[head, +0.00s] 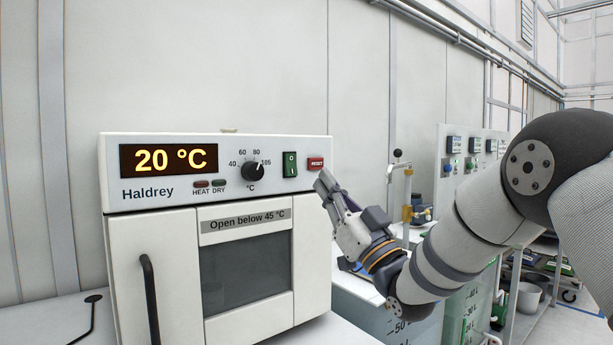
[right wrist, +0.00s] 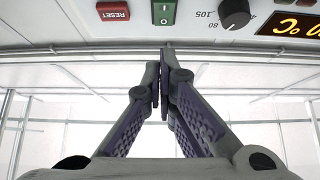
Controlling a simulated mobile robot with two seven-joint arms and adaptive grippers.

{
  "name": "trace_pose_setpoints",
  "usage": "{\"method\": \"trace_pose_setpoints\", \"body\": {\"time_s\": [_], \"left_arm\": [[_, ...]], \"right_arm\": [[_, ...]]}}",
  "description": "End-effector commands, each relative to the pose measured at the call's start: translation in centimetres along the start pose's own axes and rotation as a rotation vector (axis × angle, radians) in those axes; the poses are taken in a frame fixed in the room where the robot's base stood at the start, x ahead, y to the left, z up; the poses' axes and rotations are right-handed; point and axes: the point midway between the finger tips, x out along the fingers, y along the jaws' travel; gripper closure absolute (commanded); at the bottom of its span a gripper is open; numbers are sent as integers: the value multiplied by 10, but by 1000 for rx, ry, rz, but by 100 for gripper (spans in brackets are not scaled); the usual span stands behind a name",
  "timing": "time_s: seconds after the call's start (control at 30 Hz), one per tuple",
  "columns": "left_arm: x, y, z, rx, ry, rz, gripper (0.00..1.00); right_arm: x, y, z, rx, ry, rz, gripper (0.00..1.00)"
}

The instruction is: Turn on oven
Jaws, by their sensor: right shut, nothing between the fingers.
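A white Haldrey oven (head: 160,255) stands on the left of the head view, its door closed. Its display (head: 169,159) reads 20 °C. A black temperature dial (head: 252,171), a green I/O switch (head: 290,164) and a red RESET button (head: 316,163) sit on its panel. The HEAT and DRY lamps (head: 210,184) look dark. My right gripper (head: 325,180) is shut and empty, just below the RESET button in the head view. In the right wrist view its fingertips (right wrist: 166,62) point at the panel below the green switch (right wrist: 164,12). My left gripper is out of view.
A black handle (head: 150,300) sticks out from the oven door. To the right stand a pump-like device (head: 407,200) with a brass part and clear tanks (head: 400,325) with level marks.

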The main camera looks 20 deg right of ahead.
Motion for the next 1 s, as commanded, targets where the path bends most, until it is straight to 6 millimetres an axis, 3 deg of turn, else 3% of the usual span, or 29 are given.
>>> {"method": "trace_pose_setpoints", "body": {"time_s": [0.13,0.4,0.77,0.93,1.0], "left_arm": [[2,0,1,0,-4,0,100],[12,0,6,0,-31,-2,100],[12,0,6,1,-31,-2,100],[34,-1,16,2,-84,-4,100],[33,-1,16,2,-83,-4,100]], "right_arm": [[31,-1,1,0,0,-2,100],[56,0,29,2,-4,1,100],[60,0,29,1,-2,1,100],[57,1,49,6,67,3,100],[60,0,44,3,90,2,100]]}}
